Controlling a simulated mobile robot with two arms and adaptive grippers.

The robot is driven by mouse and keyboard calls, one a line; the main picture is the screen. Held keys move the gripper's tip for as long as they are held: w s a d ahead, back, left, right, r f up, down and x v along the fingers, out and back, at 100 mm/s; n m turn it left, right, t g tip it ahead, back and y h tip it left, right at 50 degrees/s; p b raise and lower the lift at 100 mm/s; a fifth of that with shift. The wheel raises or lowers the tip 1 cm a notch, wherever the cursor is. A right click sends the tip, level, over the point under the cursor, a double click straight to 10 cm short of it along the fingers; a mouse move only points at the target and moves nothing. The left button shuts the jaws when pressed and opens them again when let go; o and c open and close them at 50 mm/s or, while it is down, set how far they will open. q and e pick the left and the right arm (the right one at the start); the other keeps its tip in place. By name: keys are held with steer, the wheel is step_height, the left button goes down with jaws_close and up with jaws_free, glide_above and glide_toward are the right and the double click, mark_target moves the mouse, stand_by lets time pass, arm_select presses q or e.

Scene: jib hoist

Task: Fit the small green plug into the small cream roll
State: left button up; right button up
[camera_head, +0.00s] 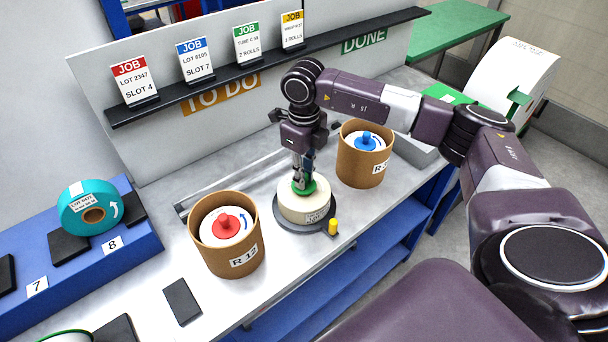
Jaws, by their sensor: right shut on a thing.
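The small cream roll (290,208) lies flat on a dark round base (279,225) in the middle of the bench. The green plug (311,189) is at the top centre of the roll. My right gripper (299,184) points down from above and is shut on the green plug. The gripper hides part of the plug, so I cannot tell how deep it sits in the roll. My left gripper is not in view.
Brown tubs with a red-plugged roll (226,222) and a blue-plugged roll (367,141) stand left and right of the base. A yellow peg (332,226) is at its front right. A teal roll (72,204) stands on the blue rack at left. Job cards (194,60) line the shelf behind.

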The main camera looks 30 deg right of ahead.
steer(key=shift+f+b, duration=0.5)
steer(key=shift+f, duration=0.1)
steer(key=o, duration=1)
steer(key=shift+r, duration=0.1)
step_height(320, 180, up, 12)
steer(key=shift+f, duration=0.1)
stand_by(0.5)
